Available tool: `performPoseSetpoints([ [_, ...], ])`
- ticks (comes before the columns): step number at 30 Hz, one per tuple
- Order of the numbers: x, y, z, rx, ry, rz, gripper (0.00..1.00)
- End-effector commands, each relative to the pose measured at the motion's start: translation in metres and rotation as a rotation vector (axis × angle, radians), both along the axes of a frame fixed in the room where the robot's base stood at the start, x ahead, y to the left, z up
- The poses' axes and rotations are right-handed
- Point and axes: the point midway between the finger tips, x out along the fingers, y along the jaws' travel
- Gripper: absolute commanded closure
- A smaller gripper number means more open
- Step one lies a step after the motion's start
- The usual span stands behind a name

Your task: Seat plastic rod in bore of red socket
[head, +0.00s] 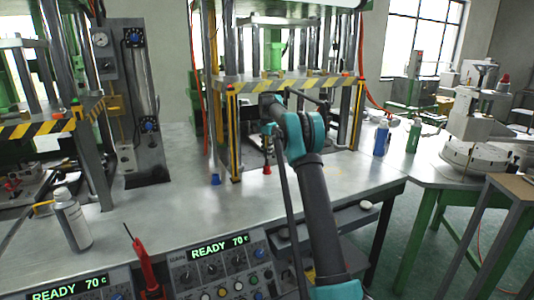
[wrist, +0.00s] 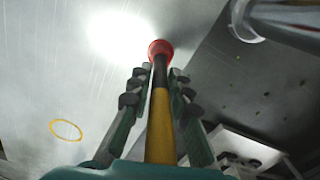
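My gripper (head: 268,140) hangs pointing down in front of the middle press. In the wrist view my gripper (wrist: 162,76) has its two fingers close on either side of a yellow and black plastic rod (wrist: 160,115) and appears shut on it. The rod's black far end meets the red socket (wrist: 160,47). In the head view the red socket (head: 267,170) shows just below the fingers, above or on the bench. I cannot tell how far the rod's end is inside the bore, which is hidden.
A blue cup-like piece (head: 215,180) stands on the bench left of the socket. The press's yellow post (head: 234,135) is close by. A yellow ring (wrist: 66,130) shows on the surface. The bench front is mostly clear.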

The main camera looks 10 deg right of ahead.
Motion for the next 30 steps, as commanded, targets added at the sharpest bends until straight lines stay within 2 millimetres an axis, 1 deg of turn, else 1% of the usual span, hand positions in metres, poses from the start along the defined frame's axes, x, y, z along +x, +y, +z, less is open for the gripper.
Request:
performPoseSetpoints([
  [1,0.0,0.0,0.0,0.0,0.0,0.0,0.72],
  [3,0.0,0.0,0.0,0.0,0.0,0.0,0.65],
  [11,0.0,0.0,0.001,0.0,0.0,0.0,0.65],
  [14,0.0,0.0,0.004,0.0,0.0,0.0,0.65],
  [17,0.0,0.0,0.015,0.0,0.0,0.0,0.65],
  [25,0.0,0.0,0.067,0.0,0.0,0.0,0.65],
  [30,0.0,0.0,0.095,0.0,0.0,0.0,0.65],
])
